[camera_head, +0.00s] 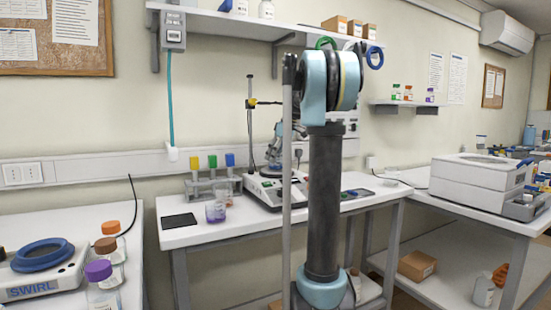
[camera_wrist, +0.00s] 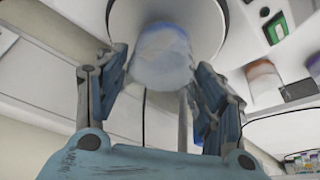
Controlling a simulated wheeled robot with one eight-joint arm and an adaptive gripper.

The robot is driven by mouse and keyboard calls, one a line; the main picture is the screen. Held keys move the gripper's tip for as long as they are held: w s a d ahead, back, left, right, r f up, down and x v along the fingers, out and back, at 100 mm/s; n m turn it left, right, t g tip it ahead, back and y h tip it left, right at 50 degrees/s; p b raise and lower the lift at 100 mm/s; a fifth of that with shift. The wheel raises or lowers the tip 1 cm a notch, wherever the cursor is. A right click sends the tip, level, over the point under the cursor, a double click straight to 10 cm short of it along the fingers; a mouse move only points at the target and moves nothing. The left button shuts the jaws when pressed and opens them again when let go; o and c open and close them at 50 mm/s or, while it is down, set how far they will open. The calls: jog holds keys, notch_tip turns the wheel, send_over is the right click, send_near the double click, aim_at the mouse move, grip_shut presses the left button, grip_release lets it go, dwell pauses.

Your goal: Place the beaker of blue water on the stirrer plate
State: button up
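The beaker of blue water (camera_wrist: 162,58) is between the two fingers of my gripper (camera_wrist: 163,72) in the wrist view, with a finger close against each side. The pale round top of the stirrer plate (camera_wrist: 122,22) shows around and behind the beaker. In the head view my gripper (camera_head: 274,150) is low over the stirrer plate (camera_head: 262,193), partly behind my own arm. The beaker is small and hard to make out there. I cannot tell whether its base touches the plate.
A rack of capped tubes (camera_head: 202,187), a beaker of purple liquid (camera_head: 215,212) and a dark pad (camera_head: 179,221) are left of the stirrer. A stand rod (camera_head: 251,120) rises behind it. A shelf (camera_head: 235,19) hangs above. Bottles (camera_head: 100,285) stand on the left bench.

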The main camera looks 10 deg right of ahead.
jog(key=shift+r, duration=0.1)
dwell(0.3)
jog(key=v, duration=0.5)
jog(key=s+d, duration=0.7)
jog(key=d, duration=0.2)
jog(key=shift+s, duration=0.4)
jog(key=shift+s+d, duration=0.1)
jog(key=s+a+f+m+h, duration=0.15)
jog(key=s+a+f, duration=0.25)
jog(key=s+f, duration=0.4)
jog(key=s+a+f+m, duration=0.3)
jog(key=s+a+f, duration=0.3)
jog(key=s, duration=0.4)
jog(key=s+f+m+h, duration=0.1)
jog(key=s+f+m, duration=0.1)
jog(key=s+f, duration=0.6)
jog(key=s+f+m+h, duration=0.1)
jog(key=s+f+m, duration=0.2)
jog(key=s+f, duration=0.6)
notch_tip(320, 180, down, 5)
jog(key=shift+a+r+g, duration=0.1)
jog(key=shift+a+g, duration=0.2)
jog(key=shift+a, duration=0.05)
